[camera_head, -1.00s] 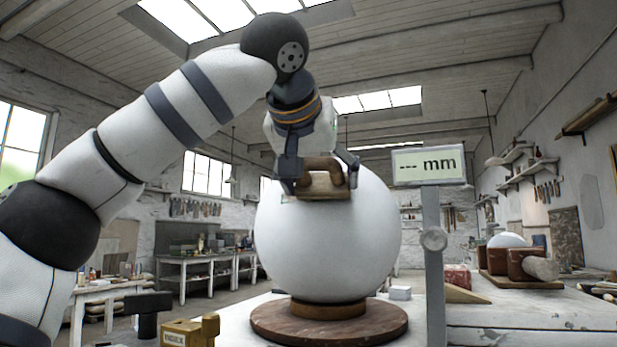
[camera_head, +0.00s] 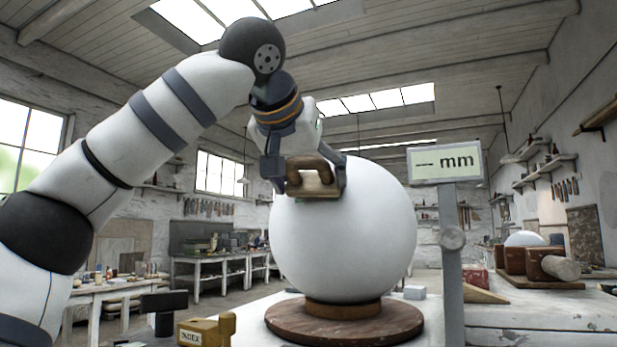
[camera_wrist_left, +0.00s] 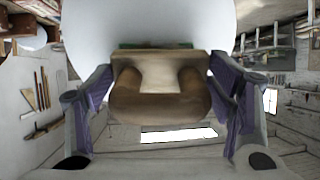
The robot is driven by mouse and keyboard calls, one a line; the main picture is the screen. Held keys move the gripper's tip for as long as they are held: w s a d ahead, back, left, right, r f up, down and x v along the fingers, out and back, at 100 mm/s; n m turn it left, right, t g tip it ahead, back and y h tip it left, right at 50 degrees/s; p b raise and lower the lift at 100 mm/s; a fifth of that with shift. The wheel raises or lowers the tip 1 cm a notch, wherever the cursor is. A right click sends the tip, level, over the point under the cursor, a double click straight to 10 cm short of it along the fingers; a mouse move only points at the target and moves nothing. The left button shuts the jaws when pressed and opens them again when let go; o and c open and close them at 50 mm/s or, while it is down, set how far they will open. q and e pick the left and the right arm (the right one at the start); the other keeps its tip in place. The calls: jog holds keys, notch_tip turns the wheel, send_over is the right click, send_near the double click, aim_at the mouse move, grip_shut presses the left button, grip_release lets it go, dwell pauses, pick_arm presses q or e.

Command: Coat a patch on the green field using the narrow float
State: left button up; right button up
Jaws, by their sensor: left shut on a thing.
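The large white plaster sphere (camera_head: 345,245) stands on a round reddish-brown turntable (camera_head: 290,318). My left gripper (camera_head: 308,175) is shut on the brown handle of a wooden float (camera_head: 322,192). It holds the float tilted at the upper left of the sphere's near side. In the left wrist view the float's board (camera_wrist_left: 160,65) lies between the fingers, with the sphere (camera_wrist_left: 90,30) behind it. A thin green strip, likely the green field (camera_wrist_left: 182,45), shows past the board's edge; the board hides the rest. I cannot tell whether the float touches the sphere. My right gripper is not in view.
A post with a display (camera_head: 446,163) reading "--- mm" stands close to the sphere's right. A yellow-brown INDEX block (camera_head: 200,331) and a dark hammer-shaped piece (camera_head: 163,310) are front left. A small white block (camera_head: 415,292), a wedge (camera_head: 484,292) and a wooden rack (camera_head: 535,280) are right.

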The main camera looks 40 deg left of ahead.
pick_arm(q)
jog(key=shift+s+d+r, duration=0.1)
jog(key=shift+d+r, duration=0.1)
jog(key=shift+d, duration=0.35)
jog(key=shift+s+d+r, duration=0.1)
jog(key=shift+d+r, duration=0.05)
jog(key=shift+d, duration=0.4)
jog(key=shift+s+a+f+m+t+h, duration=0.15)
jog(key=shift+a+m+h, duration=0.1)
jog(key=shift+a+h, duration=0.35)
jog(key=shift+s+a+r+m+t+h, duration=0.1)
jog(key=shift+s+a+m+t+h, duration=0.2)
jog(key=shift+a, duration=0.5)
jog(key=shift+s+a+f+m+t+h, duration=0.1)
jog(key=shift+a+m+h, duration=0.05)
jog(key=shift+a+h, duration=0.45)
jog(key=shift+w, duration=0.1)
jog(key=shift+w+a+f, duration=0.1)
jog(key=shift+w+f, duration=0.15)
jog(key=shift+w, duration=0.25)
